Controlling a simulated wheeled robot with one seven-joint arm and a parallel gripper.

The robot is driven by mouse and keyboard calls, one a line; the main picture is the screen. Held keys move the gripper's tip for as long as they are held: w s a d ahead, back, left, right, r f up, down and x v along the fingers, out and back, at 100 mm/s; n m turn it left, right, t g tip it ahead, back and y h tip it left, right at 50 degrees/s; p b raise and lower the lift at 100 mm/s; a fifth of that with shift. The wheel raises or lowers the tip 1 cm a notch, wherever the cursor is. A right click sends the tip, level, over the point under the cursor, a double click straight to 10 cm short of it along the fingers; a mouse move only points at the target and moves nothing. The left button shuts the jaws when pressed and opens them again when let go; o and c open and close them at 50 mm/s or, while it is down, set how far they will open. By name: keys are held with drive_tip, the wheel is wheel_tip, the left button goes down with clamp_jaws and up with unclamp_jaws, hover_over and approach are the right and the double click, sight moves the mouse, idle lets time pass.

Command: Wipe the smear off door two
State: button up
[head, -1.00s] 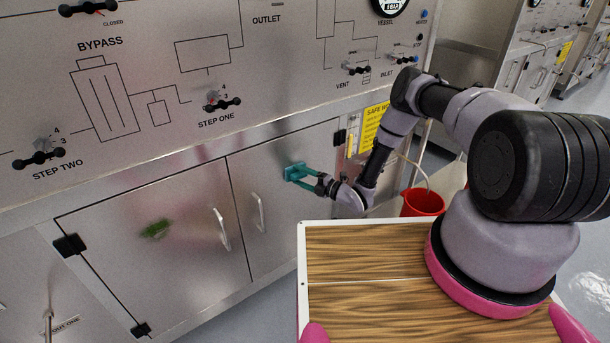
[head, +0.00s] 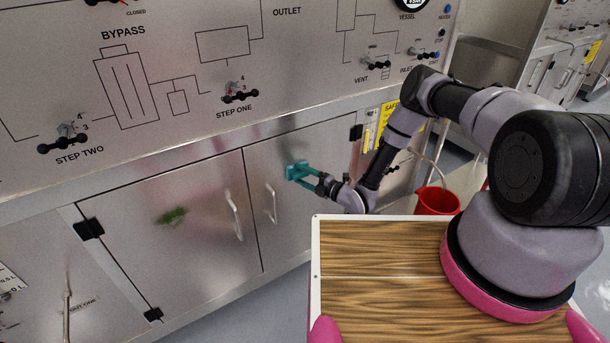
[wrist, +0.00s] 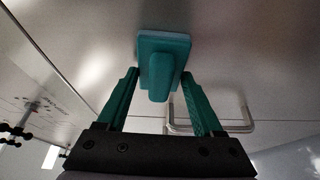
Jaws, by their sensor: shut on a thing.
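A green smear (head: 172,216) marks the left steel door (head: 130,245) of a pair under the panel. No number shows on either door. My gripper (head: 308,178) is in front of the right door (head: 325,145), to the right of the smear. It is shut on the handle of a teal wiping pad (head: 294,170). In the wrist view the pad (wrist: 163,45) stands beyond the fingers, with its handle between them. I cannot tell whether the pad touches the right door. The smear cannot be made out in the wrist view.
Upright bar handles stand out from the left door (head: 234,215) and right door (head: 271,204). Black hinges (head: 89,229) project at the left. Valve knobs (head: 240,94) project from the panel above. A red bucket (head: 437,201) stands at the right.

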drive_tip(key=shift+r, duration=0.1)
drive_tip(key=shift+s+d, duration=0.55)
drive_tip(key=shift+s, duration=0.25)
drive_tip(key=shift+s+d, duration=0.5)
drive_tip(key=shift+s, duration=0.35)
drive_tip(key=shift+s+d, duration=0.55)
drive_tip(key=shift+s, duration=0.25)
drive_tip(key=shift+s+d, duration=0.45)
drive_tip(key=shift+s, duration=0.2)
drive_tip(key=shift+s+d, duration=0.4)
drive_tip(key=shift+s, duration=0.2)
